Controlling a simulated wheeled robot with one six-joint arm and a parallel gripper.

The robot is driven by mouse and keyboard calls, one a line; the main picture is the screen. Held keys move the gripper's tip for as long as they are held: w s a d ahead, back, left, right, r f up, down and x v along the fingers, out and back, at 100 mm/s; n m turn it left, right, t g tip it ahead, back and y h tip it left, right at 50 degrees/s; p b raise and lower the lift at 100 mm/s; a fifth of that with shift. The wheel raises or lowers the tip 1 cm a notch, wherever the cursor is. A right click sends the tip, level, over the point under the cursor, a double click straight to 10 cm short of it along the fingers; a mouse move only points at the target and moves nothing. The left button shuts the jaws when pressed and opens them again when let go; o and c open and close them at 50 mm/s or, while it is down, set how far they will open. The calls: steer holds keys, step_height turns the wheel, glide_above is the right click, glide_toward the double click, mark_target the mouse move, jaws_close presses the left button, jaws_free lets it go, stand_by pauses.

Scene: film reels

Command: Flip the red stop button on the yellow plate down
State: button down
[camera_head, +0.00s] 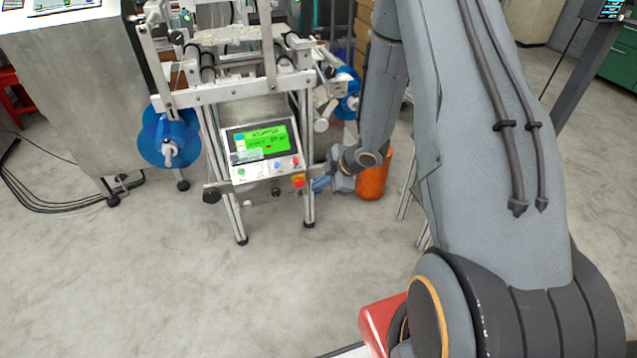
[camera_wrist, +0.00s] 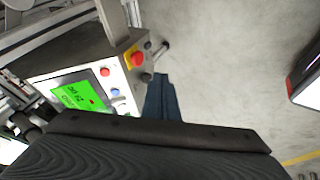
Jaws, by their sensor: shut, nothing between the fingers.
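The red stop button (camera_head: 298,180) sits on a small yellow plate (camera_head: 299,186) at the lower right corner of the machine's control box. In the wrist view the red button (camera_wrist: 137,58) and its yellow plate (camera_wrist: 129,52) show at the end of the box, near the top centre. My gripper (camera_head: 318,184) is just right of the button in the head view. In the wrist view its blue fingers (camera_wrist: 161,80) are together and empty, pointing up the picture. Their tips appear apart from the button, below and right of it. The fingers' exact depth relative to the button is unclear.
The control box carries a green screen (camera_head: 262,139) and several small buttons. The machine's metal frame leg (camera_head: 307,205) stands beside my gripper. An orange bin (camera_head: 373,178) is behind my wrist. Blue film reels (camera_head: 168,140) hang on the frame. Open floor lies in front.

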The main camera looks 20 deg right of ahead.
mark_target(299, 183)
steer(key=w+a+f, duration=0.2)
steer(key=w+f, duration=0.3)
steer(key=w, duration=0.2)
steer(key=shift+w+a+f, duration=0.15)
steer(key=shift+a+f, duration=0.15)
steer(key=shift+f, duration=0.05)
